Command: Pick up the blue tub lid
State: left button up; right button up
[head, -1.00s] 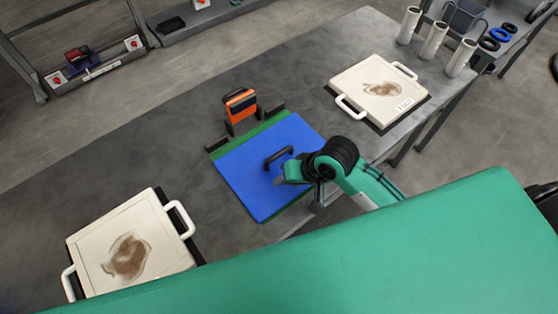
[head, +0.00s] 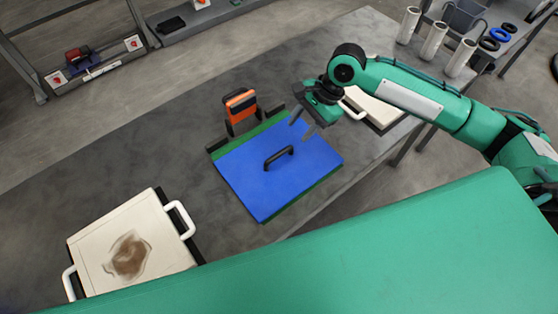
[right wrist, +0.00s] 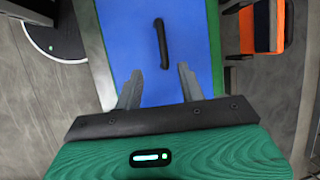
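The blue tub lid (head: 258,180) lies flat on a green tub (head: 325,183) on the grey table, with a black handle (head: 279,157) standing up from its middle. The lid also fills the middle of the right wrist view (right wrist: 192,72), with its handle (right wrist: 162,43) ahead of the fingers. My right gripper (head: 300,130) is open and empty, above the lid's far right corner and apart from the handle. Its two fingers (right wrist: 158,90) show spread apart in the right wrist view. My left gripper is not in view.
An orange and black device (head: 240,104) stands right behind the tub. A white plate with side handles and a brown stain (head: 95,240) lies at the front left. Another white plate (head: 378,105) lies at the right, partly behind my right arm. White cylinders (head: 434,38) stand at the far right.

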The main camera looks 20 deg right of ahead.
send_near(278, 154)
jog(key=x, duration=0.3)
jog(key=shift+p+x, duration=0.9)
jog(key=shift+x, duration=1.9)
jog(key=shift+s, duration=0.1)
grip_shut()
